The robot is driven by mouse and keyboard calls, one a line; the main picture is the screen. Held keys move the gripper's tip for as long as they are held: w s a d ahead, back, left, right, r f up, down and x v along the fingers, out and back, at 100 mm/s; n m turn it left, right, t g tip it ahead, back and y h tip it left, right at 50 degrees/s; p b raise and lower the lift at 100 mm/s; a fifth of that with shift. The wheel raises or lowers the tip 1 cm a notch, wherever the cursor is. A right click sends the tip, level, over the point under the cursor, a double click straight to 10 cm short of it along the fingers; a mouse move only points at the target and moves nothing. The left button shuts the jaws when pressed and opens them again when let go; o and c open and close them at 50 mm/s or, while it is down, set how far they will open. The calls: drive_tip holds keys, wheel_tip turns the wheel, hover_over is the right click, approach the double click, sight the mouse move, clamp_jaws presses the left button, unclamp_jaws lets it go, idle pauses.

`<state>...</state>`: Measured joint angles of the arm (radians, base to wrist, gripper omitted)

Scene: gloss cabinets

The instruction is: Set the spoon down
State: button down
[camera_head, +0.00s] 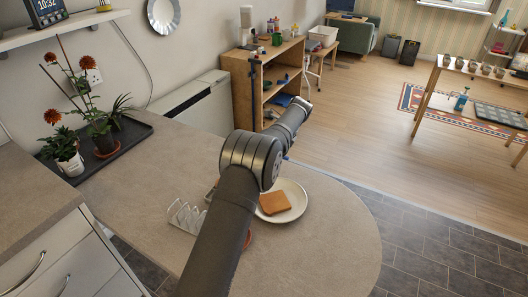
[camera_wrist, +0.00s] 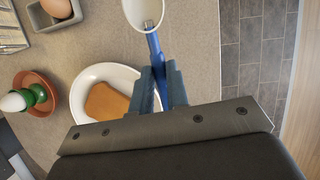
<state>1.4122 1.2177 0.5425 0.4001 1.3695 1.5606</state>
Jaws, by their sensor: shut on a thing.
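A spoon with a blue handle (camera_wrist: 154,46) and a pale bowl (camera_wrist: 145,10) shows at the top of the wrist view. My gripper (camera_wrist: 160,78) is shut on the handle, with the bowl pointing away from it. The spoon appears held above the counter (camera_wrist: 200,85), just right of the plate; its height is hard to judge. In the head view my arm hides most of the gripper and the spoon.
A white plate (camera_head: 301,201) holds a slice of toast (camera_head: 274,202). A toast rack (camera_head: 184,217) stands to its left. A terracotta saucer (camera_wrist: 47,104) carries a green egg cup (camera_wrist: 39,93) with an egg. Bare counter lies right of the plate (camera_head: 335,235).

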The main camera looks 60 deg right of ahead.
drive_tip(key=s+a+r+m+g+h, duration=0.3)
drive_tip(key=s+a+m, duration=0.7)
drive_tip(key=s+a, duration=0.8)
drive_tip(key=t, duration=0.1)
hover_over(280, 197)
drive_tip(key=s, duration=0.1)
drive_tip(key=shift+h, duration=0.3)
drive_tip(key=f, duration=0.4)
drive_tip(key=a+f, duration=0.1)
drive_tip(key=f, duration=0.1)
drive_tip(key=shift+f, duration=2.2)
drive_tip(key=shift+f, duration=0.1)
